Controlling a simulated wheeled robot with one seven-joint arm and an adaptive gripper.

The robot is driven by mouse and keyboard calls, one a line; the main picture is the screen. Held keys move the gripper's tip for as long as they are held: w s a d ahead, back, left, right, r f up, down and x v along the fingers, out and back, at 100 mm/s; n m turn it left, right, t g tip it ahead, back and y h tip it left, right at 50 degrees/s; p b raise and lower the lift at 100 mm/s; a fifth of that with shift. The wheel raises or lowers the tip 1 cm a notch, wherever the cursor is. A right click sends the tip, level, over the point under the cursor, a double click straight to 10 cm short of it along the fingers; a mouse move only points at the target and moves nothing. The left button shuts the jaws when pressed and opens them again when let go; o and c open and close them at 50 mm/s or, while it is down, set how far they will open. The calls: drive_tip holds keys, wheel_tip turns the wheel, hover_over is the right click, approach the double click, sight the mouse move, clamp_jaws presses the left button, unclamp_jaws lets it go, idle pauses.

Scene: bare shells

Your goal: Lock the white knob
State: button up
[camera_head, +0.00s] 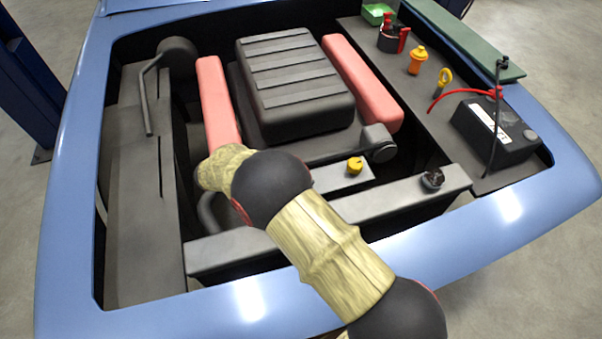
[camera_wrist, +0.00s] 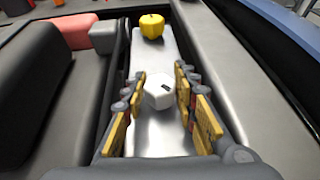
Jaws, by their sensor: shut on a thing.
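The white knob (camera_wrist: 159,91) is a small faceted cap with a dark mark on its top, on a pale metal strip (camera_wrist: 158,132) in the wrist view. My gripper (camera_wrist: 160,92) has its two yellow-padded fingers on either side of the knob, shut on it. In the head view my arm covers the knob and the gripper, so neither shows there.
A yellow cap (camera_head: 355,166) stands farther along the same strip; it also shows in the wrist view (camera_wrist: 151,26). The black engine block (camera_head: 295,85) and dark front crossbar (camera_head: 400,195) lie close by. A battery (camera_head: 494,133) sits at the right.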

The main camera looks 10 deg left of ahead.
drive_tip(key=m+g+h+p, duration=0.1)
drive_tip(key=m+g, duration=0.2)
drive_tip(key=g, duration=0.1)
drive_tip(key=shift+w+m, duration=0.1)
drive_tip(key=shift+m, duration=0.3)
drive_tip(key=m+g+p, duration=0.1)
drive_tip(key=m+g, duration=0.3)
drive_tip(key=shift+r+g, duration=0.1)
drive_tip(key=shift+g, duration=0.3)
drive_tip(key=o, duration=1.2)
